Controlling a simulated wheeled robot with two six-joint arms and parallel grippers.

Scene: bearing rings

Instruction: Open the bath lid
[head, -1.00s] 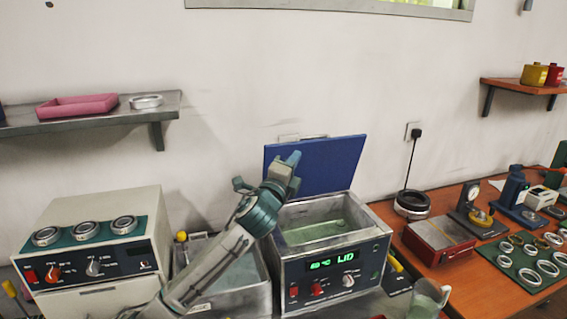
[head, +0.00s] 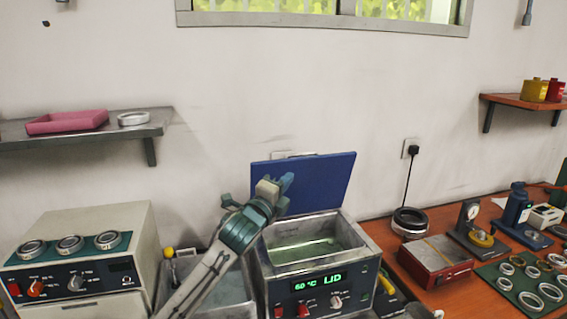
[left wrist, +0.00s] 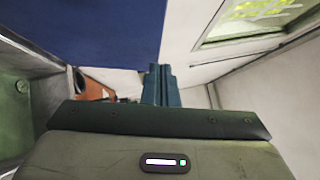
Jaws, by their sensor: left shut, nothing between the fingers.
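My left gripper (head: 287,182) is in front of the lid's left part, above the tank's left rim. In the left wrist view its fingers (left wrist: 161,84) are together and empty, and the blue lid (left wrist: 100,25) fills the upper left. I cannot tell whether the fingers touch the lid.
A heater box with several rings (head: 70,244) stands at the left. A steel tray (head: 215,290) lies between it and the bath, partly behind my left arm. At the right, an orange bench (head: 455,214) holds a red-sided plate, gauges and a ring mat (head: 508,300).

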